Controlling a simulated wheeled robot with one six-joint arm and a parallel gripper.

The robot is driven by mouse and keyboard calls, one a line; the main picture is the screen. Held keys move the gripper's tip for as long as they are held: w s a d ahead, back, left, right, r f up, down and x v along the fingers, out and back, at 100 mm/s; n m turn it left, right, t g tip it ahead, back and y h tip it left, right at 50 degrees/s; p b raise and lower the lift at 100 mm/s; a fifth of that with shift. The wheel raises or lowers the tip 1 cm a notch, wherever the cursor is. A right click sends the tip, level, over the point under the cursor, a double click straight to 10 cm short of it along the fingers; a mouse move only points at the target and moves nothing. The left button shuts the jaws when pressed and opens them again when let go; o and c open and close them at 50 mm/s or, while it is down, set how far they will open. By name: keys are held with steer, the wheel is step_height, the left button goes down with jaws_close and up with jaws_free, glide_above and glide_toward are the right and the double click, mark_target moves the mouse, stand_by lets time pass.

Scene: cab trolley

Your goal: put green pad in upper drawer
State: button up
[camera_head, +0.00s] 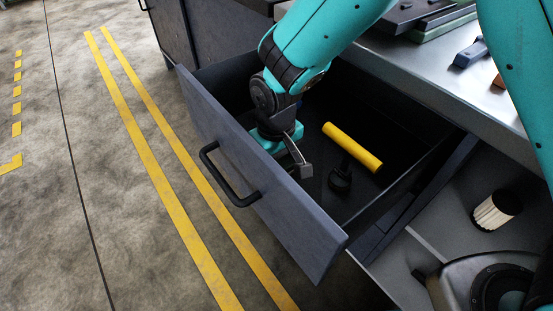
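The open dark drawer (227,133) with a black bar handle (228,182) is pulled out from under the worktop. It is above a lower open space. My gripper (300,172) reaches down inside it, close behind the front panel. One grey finger shows; the other is hidden, so its opening is unclear. No green pad is clearly visible at the gripper; the teal part there looks like my own wrist. A dark green flat strip (443,27) lies on the worktop among dark items; I cannot tell whether it is the pad.
A yellow cylinder (352,147) and a small black object (340,179) lie in the drawer, right of my gripper. A blue block (469,54) is on the grey worktop (400,65). Below right are a pleated cream cylinder (494,211) and a grey-black device (480,285).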

steer(key=shift+f, duration=0.1)
steer(key=o, duration=0.9)
steer(key=shift+o, duration=0.2)
step_height(320, 180, up, 11)
steer(key=p, duration=0.3)
steer(key=s+d+r+y, duration=0.4)
steer(key=s+d+r, duration=0.8)
steer(key=s, duration=0.4)
steer(key=shift+s+d+r, duration=0.25)
steer(key=shift+d+r, duration=0.15)
steer(key=shift+r, duration=0.05)
